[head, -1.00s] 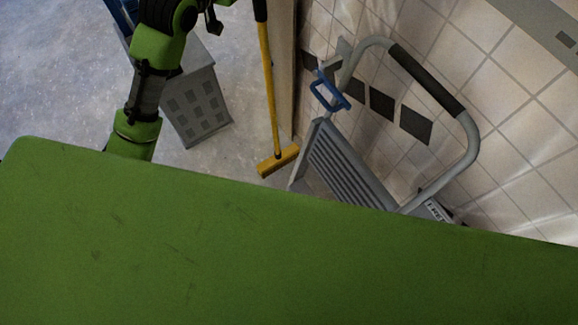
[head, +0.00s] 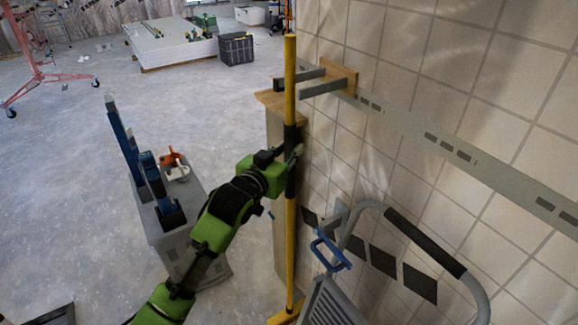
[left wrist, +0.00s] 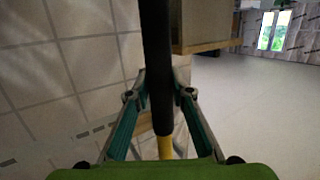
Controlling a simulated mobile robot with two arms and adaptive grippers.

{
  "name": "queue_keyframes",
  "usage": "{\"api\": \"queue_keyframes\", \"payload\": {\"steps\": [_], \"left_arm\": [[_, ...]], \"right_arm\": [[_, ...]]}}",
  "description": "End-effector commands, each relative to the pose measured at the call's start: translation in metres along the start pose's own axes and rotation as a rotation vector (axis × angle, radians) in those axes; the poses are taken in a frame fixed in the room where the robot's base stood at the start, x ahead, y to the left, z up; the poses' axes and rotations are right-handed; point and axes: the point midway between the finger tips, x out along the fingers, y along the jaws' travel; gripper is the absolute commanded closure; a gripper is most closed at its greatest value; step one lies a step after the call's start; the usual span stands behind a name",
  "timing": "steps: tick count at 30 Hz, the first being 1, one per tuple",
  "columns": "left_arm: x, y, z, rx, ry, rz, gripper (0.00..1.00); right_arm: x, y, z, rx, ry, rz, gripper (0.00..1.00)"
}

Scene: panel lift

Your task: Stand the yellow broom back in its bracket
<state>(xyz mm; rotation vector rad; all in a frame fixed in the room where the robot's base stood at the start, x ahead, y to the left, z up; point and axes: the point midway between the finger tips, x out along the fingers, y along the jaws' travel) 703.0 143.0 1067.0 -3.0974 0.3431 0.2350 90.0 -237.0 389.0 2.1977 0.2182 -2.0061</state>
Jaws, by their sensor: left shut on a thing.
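The yellow broom (head: 290,235) stands nearly upright beside the tiled wall, its head at the bottom edge of the head view. My left gripper (head: 290,155) is shut on the black grip of its handle. In the left wrist view the black grip (left wrist: 156,60) runs between the fingers of my left gripper (left wrist: 158,92). The bracket (head: 328,86), two grey prongs on a wooden block, sticks out from the wall above my gripper. The upper handle overlaps the prong ends; I cannot tell whether it is between them. My right gripper is not in view.
A grey step stool (head: 330,302) with a curved rail stands right of the broom. A wooden post (head: 275,130) is behind the broom.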

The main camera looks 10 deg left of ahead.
Motion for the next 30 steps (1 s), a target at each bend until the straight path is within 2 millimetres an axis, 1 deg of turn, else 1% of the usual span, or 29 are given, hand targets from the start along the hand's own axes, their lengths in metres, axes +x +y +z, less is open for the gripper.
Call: {"api": "queue_keyframes", "payload": {"steps": [2,6,10,22,23,24,25,30], "left_arm": [[0.001,0.0,0.003,0.0,0.006,0.0,1.0],[0.003,0.0,0.022,-0.001,0.002,0.001,1.0],[0.005,0.0,0.035,0.0,0.005,0.0,1.0],[0.006,0.0,0.04,0.0,0.007,0.001,1.0],[0.006,0.0,0.043,0.0,0.001,0.0,0.77],[0.006,0.0,0.043,0.0,0.001,0.0,0.66],[0.006,0.0,0.043,0.0,0.001,0.0,0.62],[0.006,0.0,0.043,0.0,0.0,0.0,0.62]], "right_arm": [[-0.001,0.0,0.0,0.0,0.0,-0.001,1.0],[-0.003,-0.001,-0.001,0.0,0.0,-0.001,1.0],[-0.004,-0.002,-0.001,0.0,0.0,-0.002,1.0],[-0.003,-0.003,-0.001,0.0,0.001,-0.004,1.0],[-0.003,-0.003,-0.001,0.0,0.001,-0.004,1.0],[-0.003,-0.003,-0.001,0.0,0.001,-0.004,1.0],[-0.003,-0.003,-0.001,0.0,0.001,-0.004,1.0],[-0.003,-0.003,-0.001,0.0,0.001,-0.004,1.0]]}}
